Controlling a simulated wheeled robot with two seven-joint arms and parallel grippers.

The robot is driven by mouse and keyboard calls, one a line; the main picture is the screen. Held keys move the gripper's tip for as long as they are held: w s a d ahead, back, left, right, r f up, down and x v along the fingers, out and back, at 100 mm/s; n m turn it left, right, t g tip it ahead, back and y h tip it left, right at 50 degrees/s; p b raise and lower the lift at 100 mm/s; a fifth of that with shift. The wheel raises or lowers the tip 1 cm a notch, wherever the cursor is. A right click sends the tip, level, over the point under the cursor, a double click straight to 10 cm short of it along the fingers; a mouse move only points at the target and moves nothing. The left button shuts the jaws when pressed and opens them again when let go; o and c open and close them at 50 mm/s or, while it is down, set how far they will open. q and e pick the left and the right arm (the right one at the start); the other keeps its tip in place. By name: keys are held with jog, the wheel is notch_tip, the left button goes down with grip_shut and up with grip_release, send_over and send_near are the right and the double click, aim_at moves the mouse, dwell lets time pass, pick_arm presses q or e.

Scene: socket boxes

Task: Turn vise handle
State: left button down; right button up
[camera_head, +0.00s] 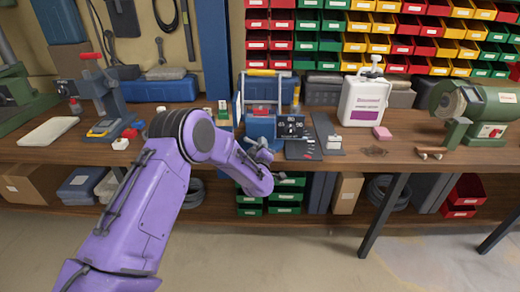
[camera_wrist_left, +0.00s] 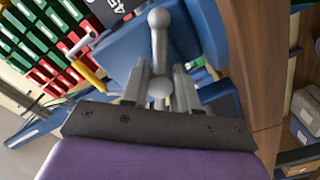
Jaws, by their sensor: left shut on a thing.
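The blue vise (camera_head: 261,127) stands at the front edge of the workbench, near the middle of the head view. In the left wrist view its blue body (camera_wrist_left: 203,30) fills the upper middle. The grey vise handle (camera_wrist_left: 158,42) is a bar with a round knob at its far end and a rounded grey part between my fingers. My left gripper (camera_head: 262,152) is at the front of the vise. In the left wrist view my left gripper (camera_wrist_left: 161,80) has one finger on each side of the handle and is shut on it. My right gripper is not in view.
A green bench grinder (camera_head: 485,112) is at the far right. A blue press-like tool (camera_head: 105,100) stands at the left. Colored bins (camera_head: 380,25) line the wall. The floor (camera_head: 300,255) in front is clear.

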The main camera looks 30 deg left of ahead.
pick_arm(q)
jog(key=n+b, duration=0.3)
jog(key=n, duration=0.1)
jog(key=shift+f, duration=0.2)
jog(key=shift+r+n+b, duration=0.1)
jog(key=shift+n+b, duration=0.2)
jog(key=shift+n, duration=0.2)
jog(key=c, duration=0.9)
grip_release()
jog(key=shift+o, duration=0.2)
jog(key=shift+s, duration=0.1)
jog(key=b+v, duration=0.1)
jog(key=v, duration=0.9)
jog(key=shift+s+b, duration=0.2)
jog(key=shift+b, duration=0.15)
jog(key=shift+d, duration=0.1)
